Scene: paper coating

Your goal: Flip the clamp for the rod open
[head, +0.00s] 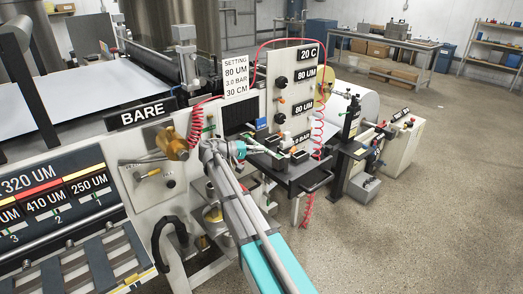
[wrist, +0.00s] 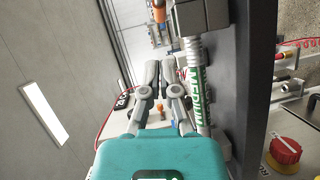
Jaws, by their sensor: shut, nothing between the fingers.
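My gripper (wrist: 158,82) is shut and empty in the wrist view, its two grey fingers close together. Beside it on the right is a rod (wrist: 203,105) with a green and white label ending in "MEDIUM". The rod's upper end runs through a ribbed silver part into a dark grey block (wrist: 198,18), which may be the clamp; whether it is open I cannot tell. The fingers appear close to the rod, but contact is unclear. In the head view my gripper (head: 259,147) reaches the black coating station (head: 300,177), where the rod and clamp are too small to make out.
A tall panel (head: 292,60) with dials stands behind the station. Coiled red hoses (head: 318,115) hang near it. A red knob (wrist: 285,151) lies right of the rod in the wrist view. A brass fitting (head: 175,146) is left of my arm. Open floor (head: 440,220) lies right.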

